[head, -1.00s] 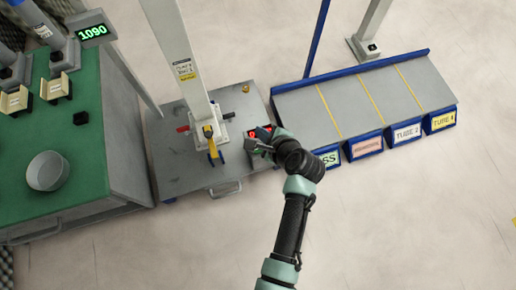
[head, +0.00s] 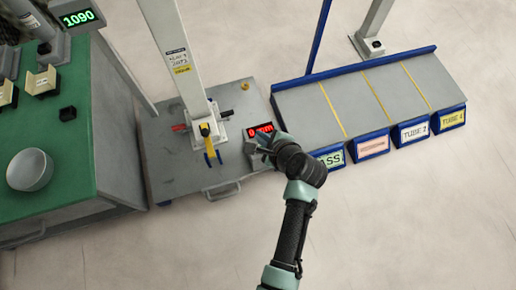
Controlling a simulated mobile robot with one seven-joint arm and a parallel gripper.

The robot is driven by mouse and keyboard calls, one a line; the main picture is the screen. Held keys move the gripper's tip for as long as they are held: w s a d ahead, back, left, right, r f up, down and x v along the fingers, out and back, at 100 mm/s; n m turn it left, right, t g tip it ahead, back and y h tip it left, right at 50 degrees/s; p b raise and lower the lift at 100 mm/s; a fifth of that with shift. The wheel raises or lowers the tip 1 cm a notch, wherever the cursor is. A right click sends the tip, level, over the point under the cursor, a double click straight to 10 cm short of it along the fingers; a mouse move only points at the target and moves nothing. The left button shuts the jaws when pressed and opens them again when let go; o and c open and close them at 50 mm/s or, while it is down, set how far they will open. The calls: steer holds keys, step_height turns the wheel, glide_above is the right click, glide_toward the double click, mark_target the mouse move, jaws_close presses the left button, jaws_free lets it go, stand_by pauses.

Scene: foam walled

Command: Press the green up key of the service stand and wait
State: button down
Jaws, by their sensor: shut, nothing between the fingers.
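The service stand is a grey plate (head: 175,172) with a pale upright column (head: 182,60). A small control box (head: 252,146) sits at the plate's right side, with a lit red display (head: 260,130) that seems to read 0 mm. My gripper (head: 260,148) is shut and empty, at the box just below the display. The green up key cannot be made out; my gripper covers part of the box. I cannot tell whether the fingertips touch a key.
A green-topped bench (head: 60,130) with a white bowl (head: 30,170) and a display reading 1090 (head: 78,18) stands at left. A blue-edged sloped rack (head: 370,95) with labelled fronts stands close at right. Open floor lies in front.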

step_height(320, 180, down, 3)
steer(key=shift+r+b, duration=0.15)
steer(key=shift+b, duration=0.75)
steer(key=shift+f+b, duration=0.35)
steer(key=shift+f, duration=0.5)
steer(key=shift+f, duration=0.15)
stand_by(0.4)
steer(key=shift+f, duration=0.25)
